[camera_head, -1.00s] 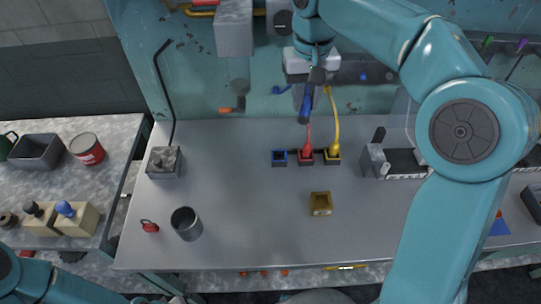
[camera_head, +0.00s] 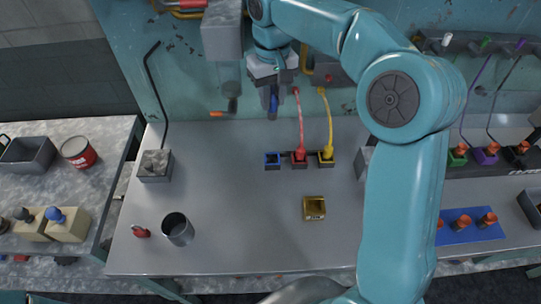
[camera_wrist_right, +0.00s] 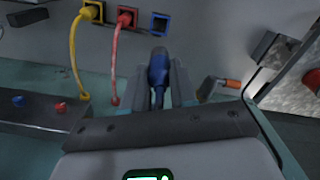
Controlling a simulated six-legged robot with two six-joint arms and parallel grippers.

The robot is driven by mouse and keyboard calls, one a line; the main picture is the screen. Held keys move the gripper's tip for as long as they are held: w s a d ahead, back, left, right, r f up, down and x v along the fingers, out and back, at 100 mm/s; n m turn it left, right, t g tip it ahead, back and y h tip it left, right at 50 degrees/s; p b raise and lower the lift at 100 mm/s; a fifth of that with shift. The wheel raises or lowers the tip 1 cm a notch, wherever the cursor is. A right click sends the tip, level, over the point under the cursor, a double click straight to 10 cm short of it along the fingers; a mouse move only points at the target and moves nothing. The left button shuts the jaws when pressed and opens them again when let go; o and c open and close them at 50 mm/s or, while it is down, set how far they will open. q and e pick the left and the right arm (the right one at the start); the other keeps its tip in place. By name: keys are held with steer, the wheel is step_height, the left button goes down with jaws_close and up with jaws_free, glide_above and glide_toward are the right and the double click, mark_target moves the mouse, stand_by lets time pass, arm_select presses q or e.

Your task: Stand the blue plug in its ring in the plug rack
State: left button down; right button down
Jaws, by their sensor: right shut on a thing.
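The blue plug (camera_head: 273,106) hangs from my right gripper (camera_head: 270,92), which is shut on it. In the wrist view the blue plug (camera_wrist_right: 158,68) sits between the two grey fingers of my right gripper (camera_wrist_right: 160,88). The plug rack has a blue ring (camera_head: 272,161), a red ring (camera_head: 299,159) and a yellow ring (camera_head: 326,158) in a row. The blue ring is empty; in the head view the plug shows above it, apart from it. It also shows in the wrist view (camera_wrist_right: 159,22). The red and yellow rings hold plugs with cables. My left gripper is not in view.
A gold square box (camera_head: 314,208) and a grey cup (camera_head: 177,229) stand on the bench (camera_head: 240,235). A red padlock-like item (camera_head: 140,231) lies left of the cup. A block with a bent black rod (camera_head: 155,165) is at the left. The bench before the rack is largely clear.

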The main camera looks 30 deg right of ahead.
mark_target(273, 118)
step_height(273, 118, down, 19)
steer(key=shift+s+r, duration=0.1)
steer(key=c, duration=0.9)
jaws_free()
step_height(273, 118, up, 11)
steer(key=shift+r, duration=0.65)
